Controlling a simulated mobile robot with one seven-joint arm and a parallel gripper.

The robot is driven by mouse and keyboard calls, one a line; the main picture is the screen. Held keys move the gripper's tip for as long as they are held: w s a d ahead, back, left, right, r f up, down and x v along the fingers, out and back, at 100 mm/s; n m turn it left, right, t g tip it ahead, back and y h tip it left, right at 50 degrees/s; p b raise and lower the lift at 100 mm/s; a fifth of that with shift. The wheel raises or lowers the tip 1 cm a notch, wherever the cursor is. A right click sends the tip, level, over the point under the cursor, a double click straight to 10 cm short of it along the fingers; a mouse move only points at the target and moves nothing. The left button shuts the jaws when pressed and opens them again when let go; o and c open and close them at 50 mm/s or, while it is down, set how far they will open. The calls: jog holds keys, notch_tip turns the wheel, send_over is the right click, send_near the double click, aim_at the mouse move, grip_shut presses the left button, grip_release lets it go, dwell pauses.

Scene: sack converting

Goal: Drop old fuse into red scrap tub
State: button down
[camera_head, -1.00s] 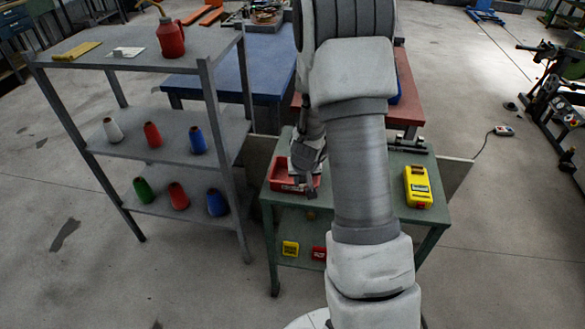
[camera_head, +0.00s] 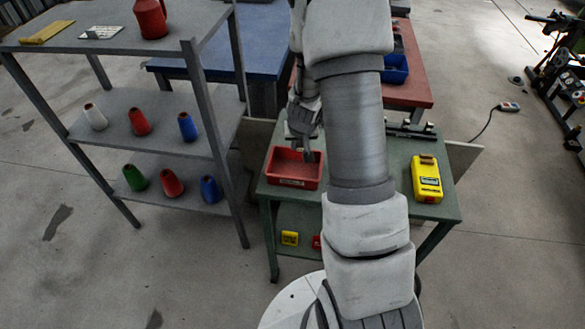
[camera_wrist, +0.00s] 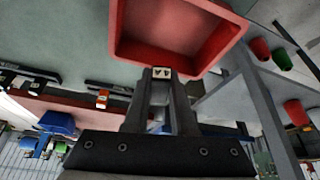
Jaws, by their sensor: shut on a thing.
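The red scrap tub (camera_head: 275,179) sits on the green cart's top, at its left side. It also fills the top of the wrist view (camera_wrist: 122,50), where the visible part of its inside looks empty. My gripper (camera_head: 309,156) is at the tub's back right in the head view, partly hidden by my arm. In the wrist view my gripper (camera_wrist: 160,82) is shut on a small pale piece with dark marks, the old fuse (camera_wrist: 162,72). The fuse appears beside the tub's rim; I cannot tell its height above it.
A yellow device (camera_head: 426,180) lies on the right of the green cart (camera_head: 390,215). A grey shelf (camera_head: 165,135) with several coloured cones stands close on the left. A red table (camera_head: 415,92) with a blue bin (camera_head: 396,70) is behind.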

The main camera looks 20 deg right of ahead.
jog(key=b, duration=0.4)
send_over(298, 170)
jog(key=shift+f, duration=2.75)
jog(key=c, duration=0.7)
grip_release()
jog(key=shift+d, duration=0.1)
jog(key=shift+o, duration=0.2)
jog(key=shift+s+r, duration=0.1)
jog(key=shift+r, duration=0.05)
jog(key=p+v, duration=0.6)
jog(key=v, duration=1.1)
jog(key=shift+r, duration=0.1)
